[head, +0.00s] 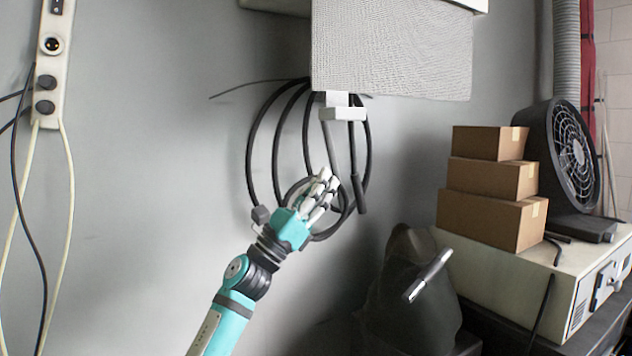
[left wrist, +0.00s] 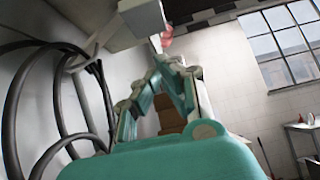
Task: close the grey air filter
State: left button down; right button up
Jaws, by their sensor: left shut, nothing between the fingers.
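The grey air filter (head: 392,50) is a mesh-faced panel on the wall at the top of the head view. It hangs tilted down below a pale housing whose top is cut off by the frame. A pale block like a handle or latch (head: 342,112) sits under its lower left edge. My left gripper (head: 328,178) is below the panel and apart from it, in front of the hanging black cables. Its fingers are together and empty; they also show in the left wrist view (left wrist: 166,64), under a pale block (left wrist: 142,20). My right gripper is not in view.
Coiled black cables (head: 252,165) hang on the wall behind my left gripper. Stacked cardboard boxes (head: 490,178) and a black fan (head: 568,155) stand on a pale cabinet at the right. A power strip (head: 50,70) with cords is at the left. The wall between is bare.

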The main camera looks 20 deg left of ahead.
pick_arm(q)
jog(key=w+d+r+p, duration=0.2)
jog(key=w+r+p, duration=0.1)
jog(key=r, duration=0.5)
jog(key=shift+d+p, duration=0.25)
jog(key=shift+p, duration=0.45)
jog(key=shift+w, duration=0.15)
notch_tip(320, 180, up, 25)
jog(key=p, duration=1.2)
jog(key=shift+r, duration=0.1)
